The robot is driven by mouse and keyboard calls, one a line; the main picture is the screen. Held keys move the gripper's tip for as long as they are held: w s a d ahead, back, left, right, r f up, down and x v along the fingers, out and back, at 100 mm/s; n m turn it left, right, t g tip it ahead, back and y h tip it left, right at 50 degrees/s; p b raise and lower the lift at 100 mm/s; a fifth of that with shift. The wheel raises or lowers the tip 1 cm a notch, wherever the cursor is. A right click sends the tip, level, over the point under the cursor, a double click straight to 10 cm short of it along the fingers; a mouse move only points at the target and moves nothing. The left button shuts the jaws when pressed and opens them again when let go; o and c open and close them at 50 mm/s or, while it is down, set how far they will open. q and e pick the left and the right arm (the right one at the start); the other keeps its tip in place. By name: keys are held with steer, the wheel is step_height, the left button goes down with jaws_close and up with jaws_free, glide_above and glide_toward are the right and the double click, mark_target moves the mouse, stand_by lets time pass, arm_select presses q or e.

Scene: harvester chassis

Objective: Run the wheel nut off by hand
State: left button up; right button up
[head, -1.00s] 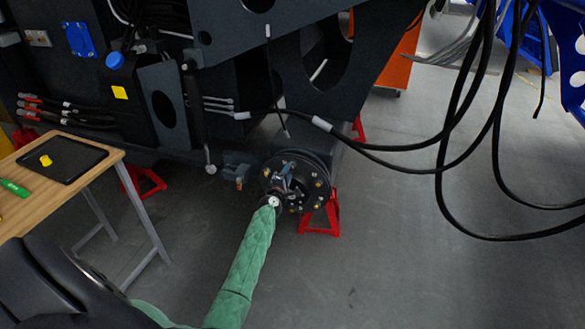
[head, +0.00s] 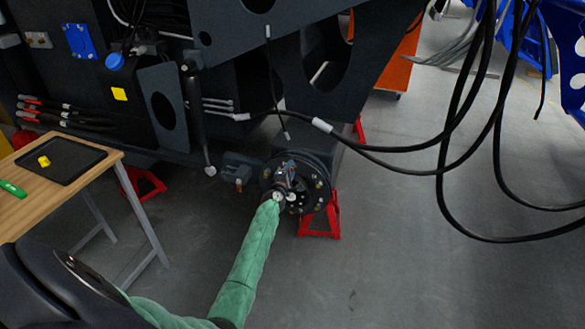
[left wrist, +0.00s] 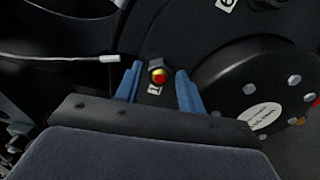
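The dark wheel hub (head: 318,200) is on the chassis at the middle of the head view, with several small yellowish and grey nuts or studs around its face. My left gripper (head: 287,180) is at the left side of the hub face, its fingers small and hard to make out there. In the left wrist view the two blue fingers (left wrist: 158,88) are open, one on each side of a wheel nut (left wrist: 157,75) with a yellow ring and red centre. The nut looks slightly beyond the fingertips; I see a gap on both sides. My right gripper is not in view.
A red stand (head: 322,222) is under the hub. A wooden table (head: 88,172) with a black tray (head: 75,165), a yellow piece (head: 43,161) and a green tool (head: 12,188) stands at left. Black hoses (head: 440,190) hang at right. The raised hub centre (left wrist: 245,85) is close to the right finger.

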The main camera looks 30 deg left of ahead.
arm_select(q)
jaws_close()
